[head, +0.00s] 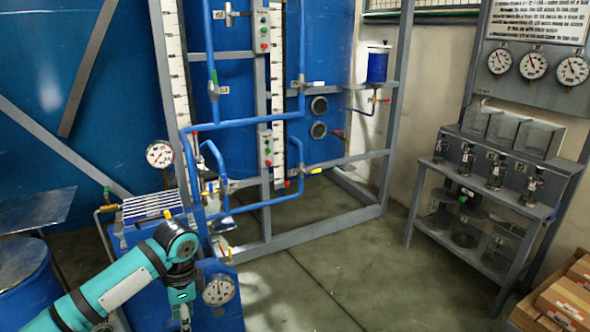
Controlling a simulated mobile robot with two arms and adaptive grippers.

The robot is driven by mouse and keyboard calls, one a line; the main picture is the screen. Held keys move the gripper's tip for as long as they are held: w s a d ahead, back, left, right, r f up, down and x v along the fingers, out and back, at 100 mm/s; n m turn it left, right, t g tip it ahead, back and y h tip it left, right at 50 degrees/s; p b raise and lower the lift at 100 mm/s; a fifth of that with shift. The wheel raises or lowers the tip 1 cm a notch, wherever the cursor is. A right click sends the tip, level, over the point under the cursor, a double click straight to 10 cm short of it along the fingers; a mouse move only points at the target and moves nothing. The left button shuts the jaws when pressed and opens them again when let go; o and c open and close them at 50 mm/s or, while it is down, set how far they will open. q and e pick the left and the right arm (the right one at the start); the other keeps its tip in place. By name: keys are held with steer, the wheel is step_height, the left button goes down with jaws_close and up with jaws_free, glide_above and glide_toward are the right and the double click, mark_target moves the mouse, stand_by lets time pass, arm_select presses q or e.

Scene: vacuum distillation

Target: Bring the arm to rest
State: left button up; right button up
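My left arm, teal and dark grey, comes in from the bottom left in the head view. Its wrist is bent downward in front of a blue pump unit. My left gripper (183,315) points down at the bottom edge and is partly cut off, so its fingers cannot be made out. I see nothing held in the part that shows. My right gripper is not in view.
Near the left arm are a round gauge (219,289), another gauge (160,154), blue pipes (250,124) and a grey frame (310,236). A blue drum (28,285) stands at left. A bench (485,200) and cardboard boxes (566,300) are at right. The middle floor (340,275) is clear.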

arm_select(q)
steer(key=s+d+f+n+t+h, duration=0.2)
steer(key=s+d+f+h, duration=0.1)
steer(key=s+d+f, duration=0.85)
steer(key=s+a+r+n+t+y, duration=0.1)
steer(key=s+a+r+n+t, duration=0.15)
steer(key=s+n, duration=0.85)
steer(key=s+a+f+m+g, duration=0.1)
steer(key=s+f+m, duration=0.15)
steer(key=f, duration=1.15)
steer(key=s+f+m+g, duration=0.1)
steer(key=s+f, duration=0.2)
steer(key=f, duration=1)
steer(key=s+a+f+p, duration=0.1)
steer(key=s+a+f, duration=0.2)
steer(key=s+f, duration=1.2)
steer(key=shift+s+g+y, duration=0.4)
steer(key=shift+s+g, duration=0.05)
steer(key=shift+s, duration=0.25)
